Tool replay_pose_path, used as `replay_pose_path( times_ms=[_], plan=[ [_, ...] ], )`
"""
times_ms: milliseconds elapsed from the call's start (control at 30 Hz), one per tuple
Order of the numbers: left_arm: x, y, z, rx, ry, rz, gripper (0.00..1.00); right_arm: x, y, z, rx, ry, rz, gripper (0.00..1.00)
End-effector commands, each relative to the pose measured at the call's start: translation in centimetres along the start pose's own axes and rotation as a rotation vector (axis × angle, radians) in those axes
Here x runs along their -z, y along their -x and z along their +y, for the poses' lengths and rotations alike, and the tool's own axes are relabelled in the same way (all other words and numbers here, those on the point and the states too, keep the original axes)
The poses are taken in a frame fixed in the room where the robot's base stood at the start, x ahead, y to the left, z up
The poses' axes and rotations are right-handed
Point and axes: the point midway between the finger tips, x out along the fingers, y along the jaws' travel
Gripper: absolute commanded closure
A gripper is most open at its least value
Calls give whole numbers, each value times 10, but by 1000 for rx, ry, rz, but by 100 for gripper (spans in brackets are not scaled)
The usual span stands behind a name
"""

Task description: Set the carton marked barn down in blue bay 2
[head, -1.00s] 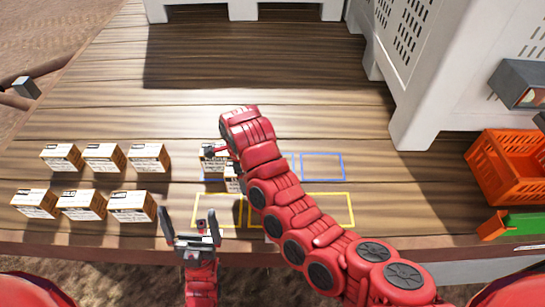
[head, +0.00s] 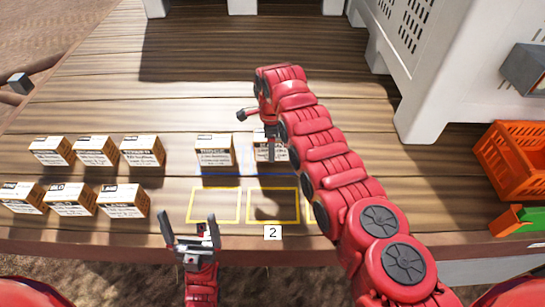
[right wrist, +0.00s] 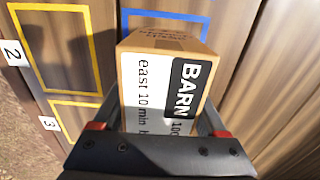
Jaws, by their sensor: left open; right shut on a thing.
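My right gripper (head: 271,150) is shut on the carton marked barn (head: 268,147), partly hidden behind the gripper in the head view. In the right wrist view the black BARN label shows on this carton (right wrist: 165,85) between the fingers. It appears held above the deck, with a dark shadow in the yellow bay labelled 2. A blue bay outline (right wrist: 165,14) shows partly behind the carton; its number is not visible. Another carton (head: 214,151) stands just left of the held one, behind a blue line. My left gripper (head: 190,232) is open and empty at the front edge.
Two rows of cartons (head: 95,151) stand at the left. Yellow bays (head: 214,221) lie in front of the blue ones and hold no cartons. An orange crate (head: 505,165) and a large white bin (head: 425,100) stand at the right. The deck behind is clear.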

Motion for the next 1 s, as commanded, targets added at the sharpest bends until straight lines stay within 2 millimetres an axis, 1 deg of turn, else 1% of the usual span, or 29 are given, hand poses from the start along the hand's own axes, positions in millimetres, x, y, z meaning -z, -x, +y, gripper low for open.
replay_pose_path(
  times_ms=[33,233,267,300,400,467,700,833,867,900,1000],
  plan=[
    [-1,5,0,0,0,0,0,0,0,-2,3,0,-2,100],
    [-2,10,0,0,0,0,0,2,0,-4,1,-1,-4,100],
    [-2,13,1,0,0,0,0,3,-2,-4,-1,-2,-4,100],
    [-3,19,1,0,0,0,0,3,-12,-3,-3,-2,-3,100],
    [-6,33,2,0,0,0,0,2,-30,-4,1,-1,-5,100],
    [-6,38,2,0,0,0,0,2,-36,-4,2,-1,-5,100],
    [-6,34,2,0,0,0,0,2,-33,-4,2,-1,-5,100],
    [-6,37,2,0,0,0,0,2,-37,-4,2,-1,-5,100],
    [-6,37,2,0,0,0,0,2,-37,-4,1,-1,-5,23],
    [-6,36,2,0,0,0,0,2,-36,-4,1,-1,-5,16],
    [-6,36,2,0,0,0,0,2,-36,-4,1,-1,-5,0]
  ],
)
